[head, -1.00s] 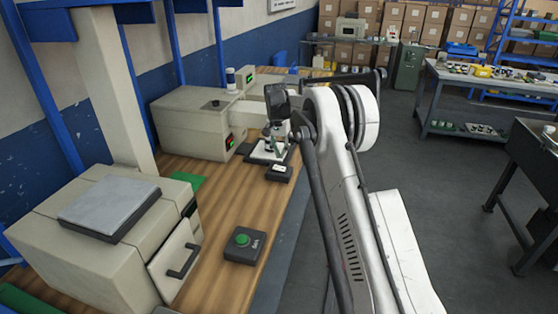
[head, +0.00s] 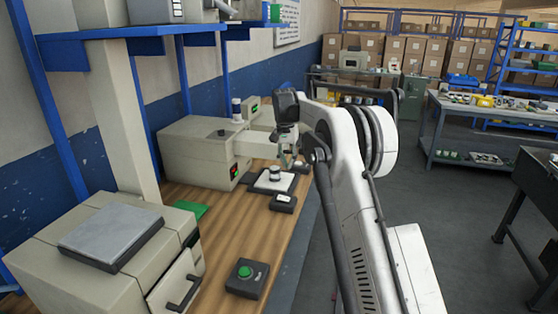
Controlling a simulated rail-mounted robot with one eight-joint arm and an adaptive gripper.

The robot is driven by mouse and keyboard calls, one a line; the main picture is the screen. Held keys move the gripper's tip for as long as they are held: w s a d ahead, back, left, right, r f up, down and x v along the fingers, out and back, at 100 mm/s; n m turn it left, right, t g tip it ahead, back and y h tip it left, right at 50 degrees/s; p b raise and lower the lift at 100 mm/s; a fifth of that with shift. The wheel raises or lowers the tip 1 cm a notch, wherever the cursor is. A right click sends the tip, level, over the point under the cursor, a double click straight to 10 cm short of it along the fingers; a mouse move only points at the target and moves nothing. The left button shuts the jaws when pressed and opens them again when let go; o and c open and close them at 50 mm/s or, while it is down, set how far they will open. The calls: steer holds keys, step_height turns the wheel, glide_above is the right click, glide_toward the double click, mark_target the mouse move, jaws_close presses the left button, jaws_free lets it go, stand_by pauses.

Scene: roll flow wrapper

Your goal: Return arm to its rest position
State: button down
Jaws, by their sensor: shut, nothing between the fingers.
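My gripper (head: 286,160) hangs at the end of my arm, which rises from the lower right and bends down over the wooden bench (head: 222,248). It points down, close above and slightly right of a small white round part with a dark top (head: 275,174). That part stands on a flat white-and-black plate (head: 262,186). The gripper is shut and empty. Its fingertips are small in this view, and the exact gap to the part cannot be told.
A beige machine with a red display (head: 200,150) stands behind the plate. A small black box (head: 283,203) and a green-button box (head: 246,277) lie nearer. A beige machine with a handled door (head: 100,250) fills the lower left. Open floor (head: 440,220) lies right.

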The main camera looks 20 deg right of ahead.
steer(key=s+a+r+n+t, duration=0.25)
steer(key=s+r, duration=0.55)
steer(key=s, duration=0.4)
steer(key=s+a+r+n+t, duration=0.1)
steer(key=s+a+r, duration=0.3)
steer(key=s+r, duration=0.6)
steer(key=s+a+f+n+t, duration=0.1)
steer(key=s+f, duration=0.3)
steer(key=s, duration=0.6)
steer(key=s+a+f+n+t+b, duration=0.1)
steer(key=s+f, duration=0.3)
steer(key=s, duration=0.5)
steer(key=s+a+f+n+t, duration=0.1)
steer(key=s+f, duration=0.4)
steer(key=s, duration=0.5)
steer(key=shift+s+a+t+y+b, duration=0.3)
steer(key=shift+s+t, duration=0.05)
steer(key=shift+t, duration=0.2)
